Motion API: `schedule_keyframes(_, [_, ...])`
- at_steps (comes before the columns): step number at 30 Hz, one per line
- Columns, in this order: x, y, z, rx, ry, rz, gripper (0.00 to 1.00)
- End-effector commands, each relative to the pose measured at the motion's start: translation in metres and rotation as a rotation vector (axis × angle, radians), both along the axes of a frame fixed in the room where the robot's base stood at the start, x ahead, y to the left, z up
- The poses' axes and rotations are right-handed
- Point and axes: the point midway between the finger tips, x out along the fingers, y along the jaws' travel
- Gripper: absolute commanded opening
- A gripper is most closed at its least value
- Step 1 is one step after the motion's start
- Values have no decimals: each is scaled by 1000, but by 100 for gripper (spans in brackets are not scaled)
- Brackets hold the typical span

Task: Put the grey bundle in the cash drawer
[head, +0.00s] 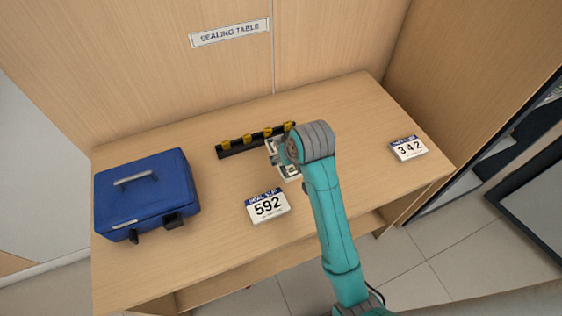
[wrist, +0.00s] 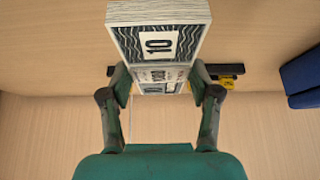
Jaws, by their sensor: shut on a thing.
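A grey-and-white banknote bundle marked 10 (wrist: 158,42) is between the fingers of my gripper (wrist: 160,78) in the wrist view. The gripper is shut on it. In the head view the bundle (head: 289,171) shows partly below and left of my wrist, over the middle of the table; my arm hides the rest. I cannot tell whether it touches the tabletop. No cash drawer can be made out in either view.
A closed blue case (head: 146,205) stands on the left of the sealing table (head: 225,245). A black rail with several yellow pieces (head: 237,147) lies behind the bundle. Number cards 592 (head: 268,206) and 342 (head: 408,149) lie at front centre and right.

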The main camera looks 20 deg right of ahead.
Motion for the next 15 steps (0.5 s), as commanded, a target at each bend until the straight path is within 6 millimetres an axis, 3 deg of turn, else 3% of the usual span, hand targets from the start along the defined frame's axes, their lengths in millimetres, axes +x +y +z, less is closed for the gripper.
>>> schedule_keyframes(15, [0, 0, -51, 0, 0, 0, 25])
